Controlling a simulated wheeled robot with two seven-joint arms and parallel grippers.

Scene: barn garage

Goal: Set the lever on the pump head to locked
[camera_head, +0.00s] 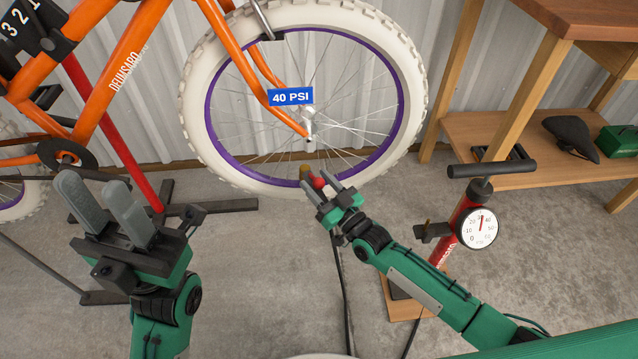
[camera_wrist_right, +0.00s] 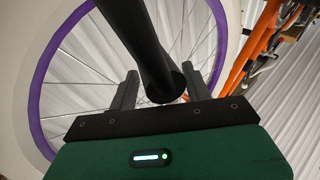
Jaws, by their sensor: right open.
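The pump head, a small piece with a red part (camera_head: 316,183) and a brass-coloured part (camera_head: 305,173), is at the lower edge of the bicycle's front wheel. Its lever is too small to tell apart, and its position cannot be read. My right gripper (camera_head: 322,180) is open, with its fingers around or just beside the pump head. In the right wrist view, a thick black cylinder (camera_wrist_right: 152,50) comes down between the open fingers (camera_wrist_right: 155,88); I cannot tell whether they touch it. My left gripper (camera_head: 95,188) is open and empty at the left.
The front wheel (camera_head: 190,90) has a white tyre and purple rim; a tag (camera_head: 290,96) reads "40 PSI". The red floor pump (camera_head: 462,215) with a round gauge (camera_head: 478,228) stands at right. A black hose (camera_head: 342,275) crosses the floor. A wooden bench (camera_head: 560,135) stands behind.

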